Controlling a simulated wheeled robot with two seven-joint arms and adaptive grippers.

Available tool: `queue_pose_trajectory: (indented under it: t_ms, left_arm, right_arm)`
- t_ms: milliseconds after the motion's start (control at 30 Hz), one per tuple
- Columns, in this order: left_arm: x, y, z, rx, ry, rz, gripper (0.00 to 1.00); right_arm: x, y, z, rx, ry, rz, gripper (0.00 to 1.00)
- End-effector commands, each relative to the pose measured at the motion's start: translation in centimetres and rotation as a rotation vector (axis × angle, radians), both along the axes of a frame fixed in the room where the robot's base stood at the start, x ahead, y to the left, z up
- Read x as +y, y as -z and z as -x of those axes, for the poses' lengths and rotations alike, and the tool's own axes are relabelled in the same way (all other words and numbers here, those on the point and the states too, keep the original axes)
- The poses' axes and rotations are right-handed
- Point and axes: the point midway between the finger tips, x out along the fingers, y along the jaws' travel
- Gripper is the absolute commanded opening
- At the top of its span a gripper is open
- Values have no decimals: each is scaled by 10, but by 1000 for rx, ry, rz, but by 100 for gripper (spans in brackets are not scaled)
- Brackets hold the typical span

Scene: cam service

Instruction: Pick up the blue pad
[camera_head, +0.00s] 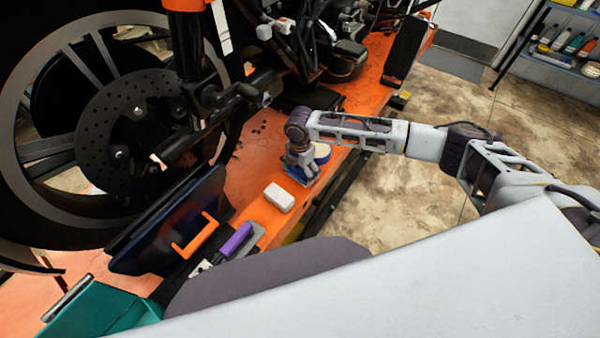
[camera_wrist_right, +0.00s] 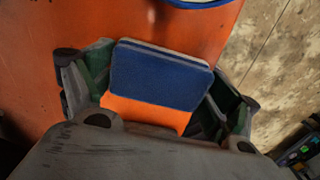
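The blue pad (camera_wrist_right: 160,75) is a flat block between the fingers of my right gripper (camera_wrist_right: 158,92) in the right wrist view. The fingers lie close along its left and right sides; whether they press on it is not clear. In the head view my right gripper (camera_head: 302,166) points down over the orange platform, and only a little blue of the pad (camera_head: 296,176) shows under it. The pad seems to be at the platform's surface; any gap below is hidden. My left gripper is not in view.
A round tin (camera_head: 321,152) stands right behind the gripper. A white block (camera_head: 279,197) and a purple-handled tool (camera_head: 235,241) lie nearer on the orange platform (camera_head: 256,160). A motorcycle wheel (camera_head: 110,120) rises at left. The platform's right edge is close to the gripper.

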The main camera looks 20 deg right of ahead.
Motion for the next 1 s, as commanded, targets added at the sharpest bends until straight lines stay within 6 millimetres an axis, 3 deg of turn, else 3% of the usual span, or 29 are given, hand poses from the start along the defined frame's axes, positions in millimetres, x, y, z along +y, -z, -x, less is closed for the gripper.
queue_pose_trajectory:
  t_ms: [167, 567, 1000]
  left_arm:
    - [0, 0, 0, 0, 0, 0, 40]
    - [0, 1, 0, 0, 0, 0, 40]
    - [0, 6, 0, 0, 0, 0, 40]
  right_arm:
    - [0, 0, 0, 0, 0, 0, 61]
    - [0, -10, -1, -1, 1, -1, 61]
    - [0, -68, -1, -3, -1, -1, 61]
